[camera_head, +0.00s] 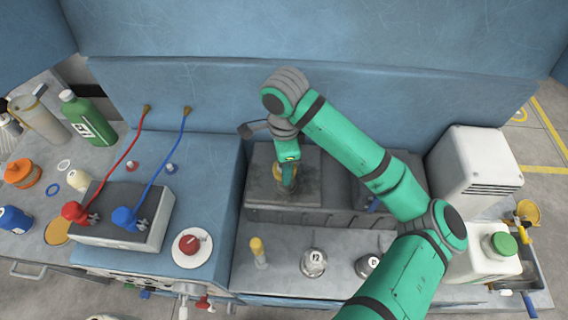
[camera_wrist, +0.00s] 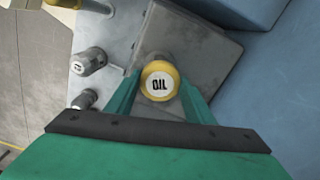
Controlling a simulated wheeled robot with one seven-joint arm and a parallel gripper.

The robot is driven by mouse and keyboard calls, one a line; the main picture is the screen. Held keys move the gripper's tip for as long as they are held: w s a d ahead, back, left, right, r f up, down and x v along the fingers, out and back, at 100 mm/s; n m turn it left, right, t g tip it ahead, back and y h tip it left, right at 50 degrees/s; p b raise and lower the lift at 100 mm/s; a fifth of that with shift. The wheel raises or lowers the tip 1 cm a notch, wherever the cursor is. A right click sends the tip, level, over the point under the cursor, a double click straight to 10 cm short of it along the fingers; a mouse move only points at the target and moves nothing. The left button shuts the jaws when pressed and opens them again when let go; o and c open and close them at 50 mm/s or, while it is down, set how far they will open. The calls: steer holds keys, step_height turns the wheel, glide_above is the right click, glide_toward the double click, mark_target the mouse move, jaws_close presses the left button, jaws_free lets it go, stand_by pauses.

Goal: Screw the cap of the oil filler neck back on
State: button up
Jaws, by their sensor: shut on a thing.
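The yellow oil cap (camera_wrist: 159,84) has a white top marked OIL. My gripper (camera_wrist: 158,88) is shut on it, with one green finger on each side. In the head view my gripper (camera_head: 288,178) points down over the grey machine block (camera_head: 262,205), and the cap shows only as a bit of yellow around the fingertips. In the wrist view the grey block (camera_wrist: 205,45) lies directly behind the cap.
A red knob (camera_head: 189,244) and a box with red and blue plugs (camera_head: 118,222) are at the left. A blue wall (camera_head: 250,95) rises behind; a white jug (camera_head: 488,262) stands right.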

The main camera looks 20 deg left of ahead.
steer(key=m, duration=0.4)
steer(key=shift+m, duration=0.4)
steer(key=o, duration=1.5)
